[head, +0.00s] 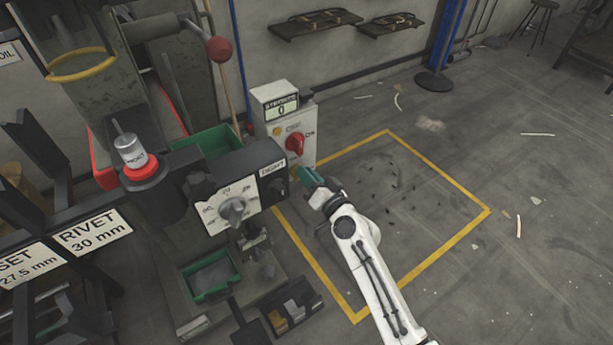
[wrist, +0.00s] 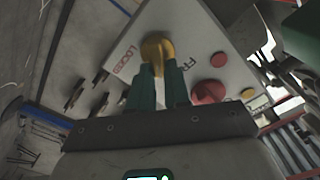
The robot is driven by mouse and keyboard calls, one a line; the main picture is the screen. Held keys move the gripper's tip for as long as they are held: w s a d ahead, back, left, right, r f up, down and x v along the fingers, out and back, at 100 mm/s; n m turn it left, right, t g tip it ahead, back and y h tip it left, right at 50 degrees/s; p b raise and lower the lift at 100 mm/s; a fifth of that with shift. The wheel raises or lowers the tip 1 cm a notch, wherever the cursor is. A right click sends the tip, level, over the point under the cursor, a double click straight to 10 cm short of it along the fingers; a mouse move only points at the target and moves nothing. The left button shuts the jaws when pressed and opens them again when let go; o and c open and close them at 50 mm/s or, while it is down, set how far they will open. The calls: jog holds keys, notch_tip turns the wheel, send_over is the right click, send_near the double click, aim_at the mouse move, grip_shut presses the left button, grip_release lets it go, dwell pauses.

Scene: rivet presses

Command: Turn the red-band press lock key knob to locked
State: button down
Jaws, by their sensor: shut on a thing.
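The lock key knob (wrist: 156,46) is brass-yellow and sits on a pale panel (wrist: 205,30) in the wrist view. A label reading LOCKED lies to the left of the knob, and a partly hidden one, seemingly FREE, lies to its right. My gripper (wrist: 161,72) has its two green fingers shut on the knob. I cannot tell which label the knob points at.
The control box (head: 270,94) reads STRIKES 0 and carries a red OFF/ON knob (head: 296,143) close above my gripper. A red ball handle (head: 219,49) stands up left. A dial (head: 232,210) and green bins (head: 210,277) are left. Floor inside the yellow outline is clear of large objects.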

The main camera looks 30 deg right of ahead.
jog(key=m, duration=0.6)
jog(key=f+m, duration=0.1)
jog(key=m, duration=0.3)
jog(key=shift+d+f, duration=0.1)
jog(key=shift+d, duration=0.25)
jog(key=shift+m, duration=0.3)
jog(key=c, duration=1.1)
grip_release()
jog(key=s, duration=1.1)
